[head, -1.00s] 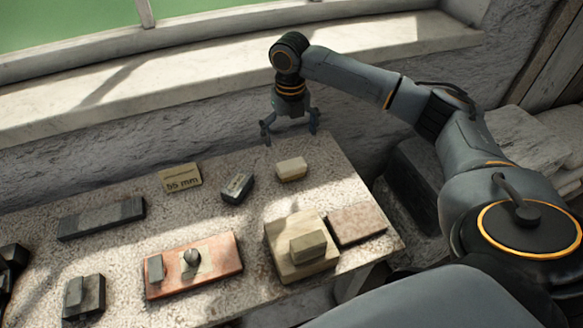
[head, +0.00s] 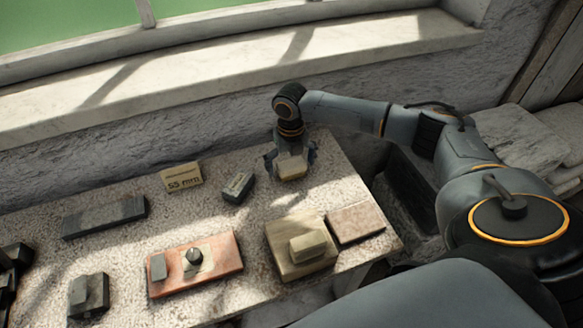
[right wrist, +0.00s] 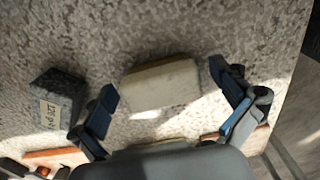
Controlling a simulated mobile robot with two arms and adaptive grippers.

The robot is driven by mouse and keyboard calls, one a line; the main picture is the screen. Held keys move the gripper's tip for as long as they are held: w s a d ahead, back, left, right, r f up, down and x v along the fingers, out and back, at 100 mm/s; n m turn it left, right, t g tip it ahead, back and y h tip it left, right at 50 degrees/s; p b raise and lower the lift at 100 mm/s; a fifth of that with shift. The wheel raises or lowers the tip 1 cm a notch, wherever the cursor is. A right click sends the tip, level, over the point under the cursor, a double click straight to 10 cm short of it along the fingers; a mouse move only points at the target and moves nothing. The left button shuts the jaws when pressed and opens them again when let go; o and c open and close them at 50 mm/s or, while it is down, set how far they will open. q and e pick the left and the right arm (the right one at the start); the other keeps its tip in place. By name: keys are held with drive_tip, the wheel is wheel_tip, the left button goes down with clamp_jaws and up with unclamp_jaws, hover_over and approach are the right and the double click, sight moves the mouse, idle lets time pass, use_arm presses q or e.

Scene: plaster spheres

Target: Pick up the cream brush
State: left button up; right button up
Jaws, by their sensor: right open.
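The cream brush (head: 292,168) is a small pale cream block lying near the back right of the stone-topped table. In the right wrist view the brush (right wrist: 160,88) lies between the two fingers, with a gap on each side. My right gripper (head: 290,160) is open and points down at the brush from behind, its fingers on either side of it. In the right wrist view my right gripper (right wrist: 167,88) is open and empty. I cannot make out my left gripper in these views.
A dark grey block (head: 238,188) with a label lies left of the brush. Dark shapes fill the left edge.

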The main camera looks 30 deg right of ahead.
sight(292, 164)
drive_tip(key=c, duration=1.2)
drive_tip(key=shift+r, duration=0.65)
drive_tip(key=r, duration=0.1)
drive_tip(key=r+b, duration=0.1)
drive_tip(key=shift+s+r, duration=0.3)
drive_tip(key=shift+r, duration=0.05)
drive_tip(key=s+a+r, duration=0.1)
drive_tip(key=s+r, duration=0.2)
drive_tip(key=s, duration=0.1)
drive_tip(key=s+a+r, duration=0.1)
drive_tip(key=s+r, duration=0.2)
drive_tip(key=s, duration=0.1)
drive_tip(key=s+a+r+b, duration=0.1)
drive_tip(key=s+a+r, duration=0.1)
drive_tip(key=s+r, duration=0.1)
drive_tip(key=shift+s+a, duration=0.1)
drive_tip(key=shift+s, duration=0.8)
